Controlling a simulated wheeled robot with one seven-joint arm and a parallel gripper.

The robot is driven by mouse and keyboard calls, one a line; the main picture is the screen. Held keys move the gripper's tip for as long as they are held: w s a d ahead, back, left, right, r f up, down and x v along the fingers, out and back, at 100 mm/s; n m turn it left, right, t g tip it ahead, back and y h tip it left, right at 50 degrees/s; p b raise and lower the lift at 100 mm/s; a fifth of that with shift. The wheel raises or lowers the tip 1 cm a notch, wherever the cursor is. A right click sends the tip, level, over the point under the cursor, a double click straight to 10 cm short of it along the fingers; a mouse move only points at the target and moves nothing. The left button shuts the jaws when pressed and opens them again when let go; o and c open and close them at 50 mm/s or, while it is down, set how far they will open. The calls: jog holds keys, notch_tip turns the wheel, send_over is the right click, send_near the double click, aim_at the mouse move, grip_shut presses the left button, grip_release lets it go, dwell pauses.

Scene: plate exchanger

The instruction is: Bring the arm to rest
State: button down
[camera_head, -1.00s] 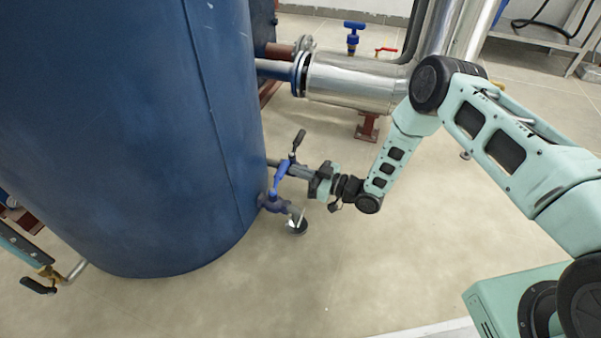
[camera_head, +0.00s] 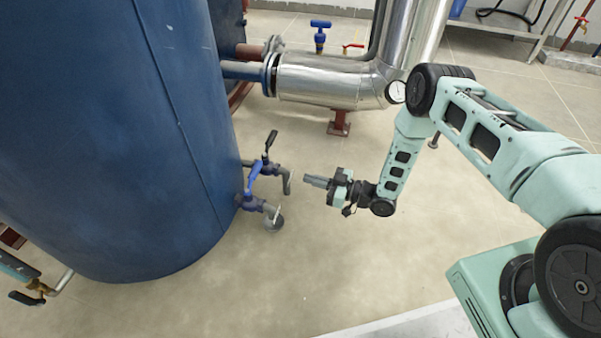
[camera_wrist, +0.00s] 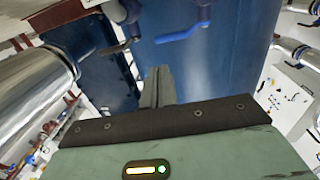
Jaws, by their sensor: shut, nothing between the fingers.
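My gripper (camera_head: 315,182) is shut and empty in the head view, held above the floor to the right of the blue tank (camera_head: 120,120). It points left toward two small valves on the tank's side. A clear gap lies between the fingertips and the valves. The upper valve has a black handle (camera_head: 270,142) and the lower one a blue handle (camera_head: 255,178). In the wrist view my gripper's fingers (camera_wrist: 158,85) are together, with the blue valve handle (camera_wrist: 182,33) beyond them.
A shiny metal pipe (camera_head: 325,82) with a gauge (camera_head: 396,91) runs behind my arm. A blue-handled valve (camera_head: 320,37) and a red handle (camera_head: 353,45) stand at the back. The floor (camera_head: 300,255) below my gripper is clear.

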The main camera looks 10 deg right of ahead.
jog(key=shift+s+d, duration=0.2)
jog(key=shift+d, duration=0.1)
jog(key=w+a+r+g+h+p, duration=0.1)
jog(key=w+a+r+h+p, duration=0.15)
jog(key=r, duration=0.45)
jog(key=w+a+r+h+p, duration=0.1)
jog(key=w+a+r+h, duration=0.1)
jog(key=w+a+r, duration=0.3)
jog(key=s+r+m+g+h+p, duration=0.2)
jog(key=s+r+h+p, duration=0.3)
jog(key=r, duration=0.9)
jog(key=s+d+r+m+g+h+p, duration=0.1)
jog(key=s+d+r+g+h, duration=0.1)
jog(key=s+r, duration=0.65)
jog(key=s+d+r+g+h+p, duration=0.15)
jog(key=s+r, duration=0.25)
jog(key=s, duration=1)
jog(key=s+d+r+m+g+h, duration=0.1)
jog(key=s+r+g, duration=0.2)
jog(key=s+r, duration=0.6)
notch_tip(320, 180, up, 36)
jog(key=s+p, duration=0.2)
jog(key=p, duration=3.6)
jog(key=shift+s, duration=0.3)
jog(key=shift+f, duration=0.15)
